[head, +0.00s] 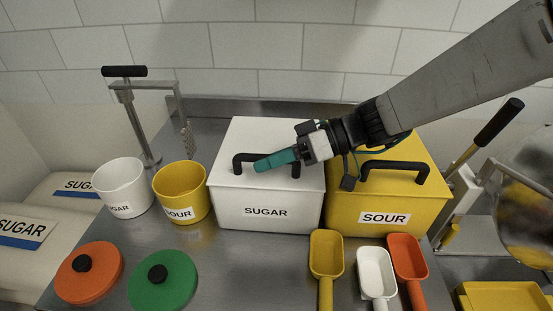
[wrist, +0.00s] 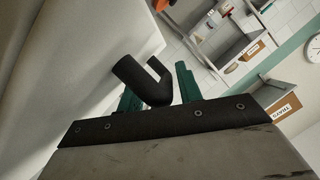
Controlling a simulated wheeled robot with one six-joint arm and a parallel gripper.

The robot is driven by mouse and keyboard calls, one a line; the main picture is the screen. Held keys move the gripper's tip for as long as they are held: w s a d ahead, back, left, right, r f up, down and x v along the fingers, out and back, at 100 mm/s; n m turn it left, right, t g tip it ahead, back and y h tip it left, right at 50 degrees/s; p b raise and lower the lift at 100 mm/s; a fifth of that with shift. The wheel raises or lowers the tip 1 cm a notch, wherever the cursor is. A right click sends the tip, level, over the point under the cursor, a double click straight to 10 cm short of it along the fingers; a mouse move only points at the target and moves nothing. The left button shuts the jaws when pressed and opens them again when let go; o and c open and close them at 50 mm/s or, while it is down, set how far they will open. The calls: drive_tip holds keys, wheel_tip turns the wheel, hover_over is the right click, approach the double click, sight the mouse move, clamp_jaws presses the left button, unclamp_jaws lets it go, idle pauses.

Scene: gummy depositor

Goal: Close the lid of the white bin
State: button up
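The white bin (head: 264,206), labelled SUGAR, stands on the steel counter. Its white lid (head: 262,135) lies flat on top, with no clear gap at the front edge. A black bar handle (head: 241,160) rises from the lid and is partly hidden by my gripper. My gripper (head: 258,164) reaches in from the right with its teal fingers at the handle. In the wrist view the black handle (wrist: 140,78) stands between the two parted fingers of my gripper (wrist: 158,88), with a gap toward the right finger. I cannot tell whether the left finger touches it.
The yellow SOUR bin (head: 384,214) stands right beside the white bin, under my arm. White (head: 121,187) and yellow (head: 181,193) pots stand to the left. Scoops (head: 326,255) and round orange (head: 89,272) and green (head: 163,281) lids lie in front.

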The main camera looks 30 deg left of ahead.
drive_tip(key=shift+r, duration=0.3)
wheel_tip(320, 180, up, 3)
drive_tip(key=shift+w+f, duration=0.1)
drive_tip(key=shift+f, duration=0.05)
drive_tip(key=s+d, duration=0.2)
drive_tip(key=shift+s+d+r, duration=0.2)
drive_tip(key=shift+s, duration=0.2)
drive_tip(key=o, duration=1)
drive_tip(key=s+d, duration=0.2)
drive_tip(key=s, duration=0.1)
drive_tip(key=shift+s, duration=0.2)
drive_tip(key=s+d, duration=0.2)
drive_tip(key=s+d+r, duration=0.1)
drive_tip(key=s+d, duration=0.2)
drive_tip(key=shift+d, duration=0.1)
drive_tip(key=c, duration=1)
drive_tip(key=shift+s+d+r, duration=0.15)
drive_tip(key=shift+s+d, duration=0.35)
drive_tip(key=shift+s, duration=0.05)
